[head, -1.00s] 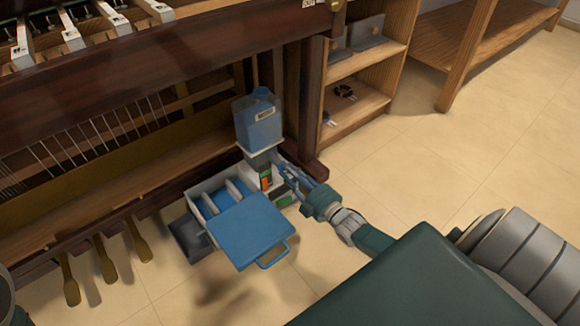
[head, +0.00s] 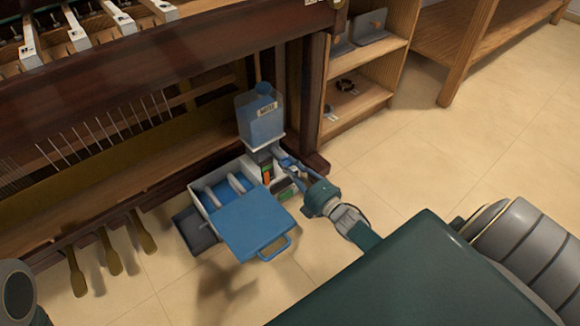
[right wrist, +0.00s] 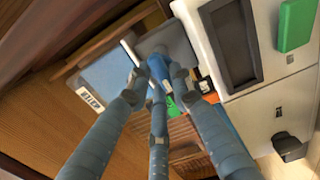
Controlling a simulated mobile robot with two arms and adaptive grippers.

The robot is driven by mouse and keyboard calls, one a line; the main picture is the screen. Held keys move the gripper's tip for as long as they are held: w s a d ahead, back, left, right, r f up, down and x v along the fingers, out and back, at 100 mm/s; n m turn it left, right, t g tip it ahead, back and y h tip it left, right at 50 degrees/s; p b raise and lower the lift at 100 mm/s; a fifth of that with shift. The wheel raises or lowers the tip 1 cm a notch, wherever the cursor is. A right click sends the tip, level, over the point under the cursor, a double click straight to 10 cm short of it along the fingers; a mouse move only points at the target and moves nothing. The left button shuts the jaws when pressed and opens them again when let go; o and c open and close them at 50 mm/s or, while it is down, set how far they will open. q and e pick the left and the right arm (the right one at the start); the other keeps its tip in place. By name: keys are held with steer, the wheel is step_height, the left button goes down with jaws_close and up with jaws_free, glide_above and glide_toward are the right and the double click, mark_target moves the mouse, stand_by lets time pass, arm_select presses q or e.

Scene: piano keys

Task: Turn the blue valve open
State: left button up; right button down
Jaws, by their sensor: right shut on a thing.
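The blue valve (right wrist: 158,68) shows in the right wrist view between my fingers, below the water tank. The fingers cover part of it. My right gripper (right wrist: 158,88) is shut on it. In the head view my right gripper (head: 287,164) reaches the right side of the white machine, just under the blue tank (head: 262,118). The valve is too small and covered to make out there, and I cannot tell how far it is turned. My left gripper is not in view.
The machine's white box (head: 207,195) has blue parts inside and a blue panel (head: 254,224) with a handle in front. Dark wooden piano framing stands behind, with pedals (head: 110,254) at lower left. A shelf (head: 355,105) stands to the right. The tiled floor at right is clear.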

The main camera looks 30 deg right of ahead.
steer(key=shift+a+f, duration=0.1)
stand_by(0.4)
steer(key=c, duration=1.5)
jaws_free()
steer(key=shift+s, duration=0.1)
steer(key=s, duration=0.8)
steer(key=s+d, duration=0.1)
steer(key=s, duration=0.3)
